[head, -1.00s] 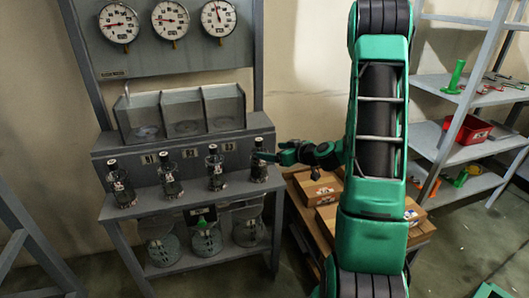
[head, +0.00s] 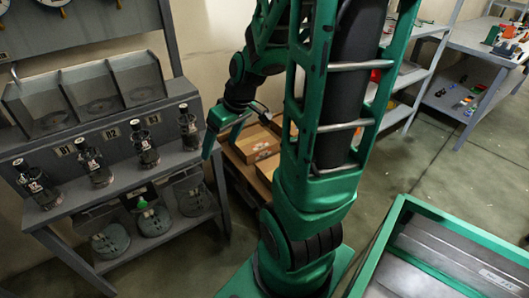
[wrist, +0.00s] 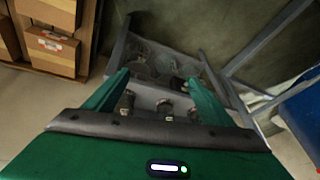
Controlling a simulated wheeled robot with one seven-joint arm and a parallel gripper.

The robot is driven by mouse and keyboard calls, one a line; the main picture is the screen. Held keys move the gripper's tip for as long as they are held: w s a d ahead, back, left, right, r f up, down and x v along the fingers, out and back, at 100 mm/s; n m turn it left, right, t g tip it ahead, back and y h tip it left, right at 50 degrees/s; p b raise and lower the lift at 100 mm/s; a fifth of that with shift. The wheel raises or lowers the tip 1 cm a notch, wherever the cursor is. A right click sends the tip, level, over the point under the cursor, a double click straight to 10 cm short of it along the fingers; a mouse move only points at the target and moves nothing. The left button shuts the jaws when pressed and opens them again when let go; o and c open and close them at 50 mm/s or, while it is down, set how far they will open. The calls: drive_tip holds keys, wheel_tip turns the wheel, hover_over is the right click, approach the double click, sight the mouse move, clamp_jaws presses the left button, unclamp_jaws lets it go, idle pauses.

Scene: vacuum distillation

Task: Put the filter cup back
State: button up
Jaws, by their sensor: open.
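Several round glass cups with perforated discs stand on the lower shelf of the grey stand; one filter cup (head: 153,221) is in the middle, with a cup on each side. A small green piece (head: 142,204) shows by the middle cup. I cannot tell which cup is the task's one. My gripper (wrist: 155,84) is open and empty, its two green fingers spread in the wrist view. In the head view it hangs right of the stand, apart from the bottles and cups. The wrist view shows the stand's bottles (wrist: 163,107) and glassware (wrist: 140,66) beyond the fingers.
The grey stand carries dark bottles (head: 91,161) on its ledge and clear compartments (head: 107,95) above. Cardboard boxes (head: 257,142) sit on a low shelf behind my gripper. Shelving and a table (head: 477,45) stand at right. Floor between is clear.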

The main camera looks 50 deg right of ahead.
drive_tip(key=s+r+m+g, duration=0.2)
drive_tip(key=s+r+m, duration=0.1)
drive_tip(key=s, duration=0.6)
drive_tip(key=s+r+m+g+h, duration=0.1)
drive_tip(key=s+r+m+g, duration=0.1)
drive_tip(key=s, duration=0.6)
drive_tip(key=shift+s+a+r+m, duration=0.15)
drive_tip(key=shift+s+r+m, duration=0.25)
drive_tip(key=shift+m, duration=0.4)
